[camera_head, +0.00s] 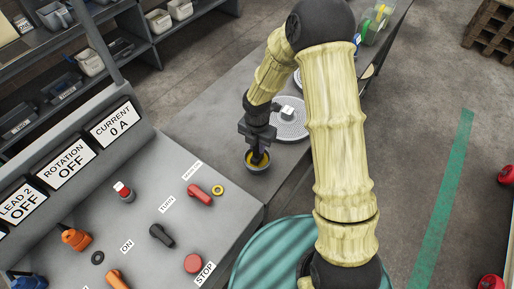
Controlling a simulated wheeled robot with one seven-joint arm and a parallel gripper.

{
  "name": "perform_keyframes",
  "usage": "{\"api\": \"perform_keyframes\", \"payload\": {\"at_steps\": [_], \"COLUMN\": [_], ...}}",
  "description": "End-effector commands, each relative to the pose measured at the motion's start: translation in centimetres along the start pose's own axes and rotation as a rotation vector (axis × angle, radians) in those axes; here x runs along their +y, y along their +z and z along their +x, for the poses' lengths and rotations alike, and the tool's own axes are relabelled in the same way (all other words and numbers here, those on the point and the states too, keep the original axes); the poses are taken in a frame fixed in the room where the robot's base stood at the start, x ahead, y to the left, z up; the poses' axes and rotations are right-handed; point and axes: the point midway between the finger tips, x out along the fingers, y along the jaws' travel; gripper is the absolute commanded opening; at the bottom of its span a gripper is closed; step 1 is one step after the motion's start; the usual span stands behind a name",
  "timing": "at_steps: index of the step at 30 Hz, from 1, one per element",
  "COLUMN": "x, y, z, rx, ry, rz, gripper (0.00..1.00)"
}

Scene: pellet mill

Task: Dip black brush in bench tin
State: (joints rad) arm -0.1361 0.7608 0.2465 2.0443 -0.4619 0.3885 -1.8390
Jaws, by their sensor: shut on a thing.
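My gripper (258,143) points down at the bench (208,128), just above a small round tin (250,166) with yellowish contents. The gripper is shut on a dark thing, which I take to be the black brush; it is small here and largely merged with the dark fingers. Its lower end is over or inside the tin's opening; I cannot tell whether it touches the contents.
A round perforated plate (291,121) with a small white block on it lies right behind my gripper. A control panel (160,215) with switches and knobs stands at the front left. A clear container (375,25) with coloured items is at the back. Shelves with bins (92,60) are at the upper left.

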Motion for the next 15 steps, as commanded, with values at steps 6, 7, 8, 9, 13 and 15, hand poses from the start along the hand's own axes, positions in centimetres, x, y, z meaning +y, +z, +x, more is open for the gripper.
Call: {"api": "perform_keyframes", "payload": {"at_steps": [6, 7, 8, 9, 13, 15], "x": [0.02, 0.02, 0.02, 0.02, 0.02, 0.02], "y": [0.01, 0.01, 0.01, 0.01, 0.02, 0.02], "z": [-0.03, -0.03, -0.03, -0.03, -0.24, -0.61], "rx": [0.0, 0.0, 0.0, 0.0, -0.001, -0.001], "ry": [0.0, 0.0, 0.0, 0.0, 0.001, 0.001], "rz": [0.0, 0.0, 0.0, 0.0, 0.0, 0.0], "gripper": [0.0, 0.0, 0.0, 0.0, 0.0, 0.0]}}
